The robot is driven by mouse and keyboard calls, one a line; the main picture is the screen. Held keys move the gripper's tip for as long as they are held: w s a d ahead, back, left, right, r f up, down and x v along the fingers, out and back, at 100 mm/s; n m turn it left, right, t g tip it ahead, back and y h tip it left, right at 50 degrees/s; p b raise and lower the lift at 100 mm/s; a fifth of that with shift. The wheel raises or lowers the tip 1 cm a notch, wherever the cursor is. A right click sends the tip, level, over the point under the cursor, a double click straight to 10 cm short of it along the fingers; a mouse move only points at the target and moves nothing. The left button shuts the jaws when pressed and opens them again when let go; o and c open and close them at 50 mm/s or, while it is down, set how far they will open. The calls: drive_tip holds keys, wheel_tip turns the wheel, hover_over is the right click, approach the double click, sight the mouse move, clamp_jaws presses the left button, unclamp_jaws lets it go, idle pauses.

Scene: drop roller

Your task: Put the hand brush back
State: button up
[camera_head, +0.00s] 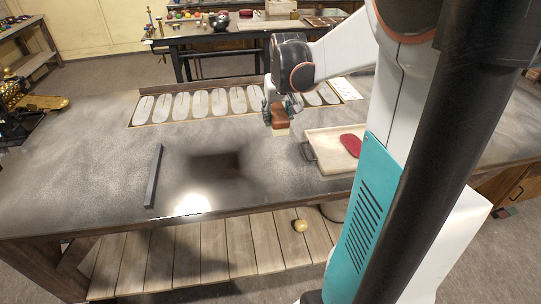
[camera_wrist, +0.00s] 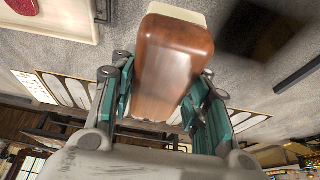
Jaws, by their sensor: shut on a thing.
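The hand brush (camera_head: 280,120) has a brown wooden handle and a pale bristle block on its lower side. My gripper (camera_head: 280,106) is shut on its handle and holds it in front of the row of pale oval plates, left of the tray. In the wrist view, the brush (camera_wrist: 172,65) stands between the two teal finger pads of my gripper (camera_wrist: 160,108), its pale end pointing away from the palm. It appears to be above the table; the exact gap is hard to tell.
A pale tray (camera_head: 316,163) with a red oval piece (camera_head: 351,145) lies to the right. A long plate rack (camera_head: 140,119) runs along the table's back. A dark bar (camera_head: 153,176) lies at left. A dark square patch (camera_head: 216,162) marks the grey tabletop (camera_head: 100,180). A yellow ball (camera_head: 300,225) sits on the lower shelf.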

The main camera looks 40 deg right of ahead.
sight(281, 135)
wheel_tip(281, 135, down, 17)
drive_tip(key=b, duration=0.5)
drive_tip(key=shift+f, duration=0.1)
drive_tip(key=shift+f, duration=0.15)
drive_tip(key=o, duration=1)
drive_tip(key=shift+o, duration=0.2)
drive_tip(key=p+v, duration=0.4)
drive_tip(key=v, duration=0.8)
drive_tip(key=shift+r, duration=0.25)
drive_tip(key=shift+w, duration=0.15)
